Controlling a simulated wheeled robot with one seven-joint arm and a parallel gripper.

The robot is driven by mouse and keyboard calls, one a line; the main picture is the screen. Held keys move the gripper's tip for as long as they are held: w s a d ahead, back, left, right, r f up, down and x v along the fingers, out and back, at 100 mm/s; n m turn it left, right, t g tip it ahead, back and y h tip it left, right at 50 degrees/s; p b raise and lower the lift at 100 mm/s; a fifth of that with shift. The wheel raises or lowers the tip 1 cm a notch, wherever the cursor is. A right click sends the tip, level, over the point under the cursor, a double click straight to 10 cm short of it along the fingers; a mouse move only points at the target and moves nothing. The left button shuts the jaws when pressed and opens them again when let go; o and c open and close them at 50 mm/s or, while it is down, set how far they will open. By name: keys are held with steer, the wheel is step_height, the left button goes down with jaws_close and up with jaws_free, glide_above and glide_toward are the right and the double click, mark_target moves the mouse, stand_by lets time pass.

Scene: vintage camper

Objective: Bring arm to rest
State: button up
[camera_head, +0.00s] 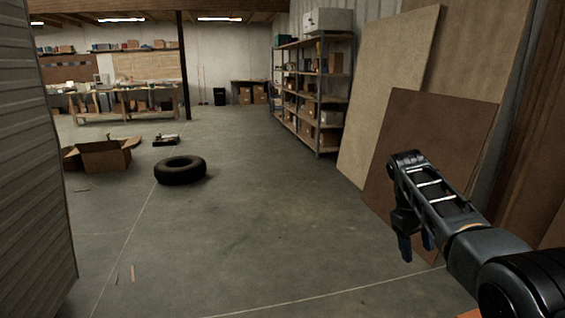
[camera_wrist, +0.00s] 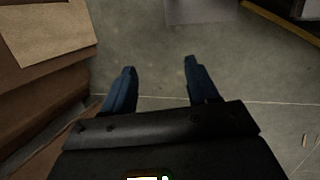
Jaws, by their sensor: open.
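My gripper (camera_head: 416,246) is at the right of the head view, at the end of my arm, with its fingers pointing down above the concrete floor (camera_head: 250,240). In the wrist view, the two blue fingers of my gripper (camera_wrist: 160,78) stand apart with nothing between them. The gripper is open and empty and touches nothing that I can see.
Large brown boards (camera_head: 420,150) lean on the right wall, close behind my arm. A metal shelf (camera_head: 318,95) with boxes stands beyond them. A tire (camera_head: 180,170) and an open cardboard box (camera_head: 100,155) lie on the floor at left. The middle floor is clear.

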steer(key=s+a+f+t+y, duration=0.15)
steer(key=s+a+f, duration=0.3)
steer(key=f, duration=0.75)
steer(key=s+a+f+t, duration=0.3)
steer(key=s+f, duration=0.2)
steer(key=f, duration=0.6)
steer(key=s+a+f+t+y, duration=0.15)
steer(key=s+f, duration=0.25)
steer(key=s, duration=0.4)
steer(key=s+a+f+t, duration=0.2)
steer(key=s+a+f, duration=0.1)
steer(key=s, duration=0.5)
steer(key=s+r+m+t, duration=0.15)
steer(key=s+r, duration=0.25)
steer(key=s, duration=0.6)
steer(key=s+r+m+t, duration=0.1)
steer(key=s+r+t, duration=0.3)
steer(key=s, duration=0.7)
steer(key=s+r+t, duration=0.1)
steer(key=s+r, duration=0.5)
steer(key=r, duration=0.6)
steer(key=s+r+t, duration=0.1)
steer(key=s+r, duration=0.5)
steer(key=r, duration=0.6)
steer(key=shift+s+d+m+t, duration=0.2)
steer(key=shift+d+m+t, duration=0.15)
steer(key=shift+d, duration=0.1)
steer(key=shift+c, duration=0.2)
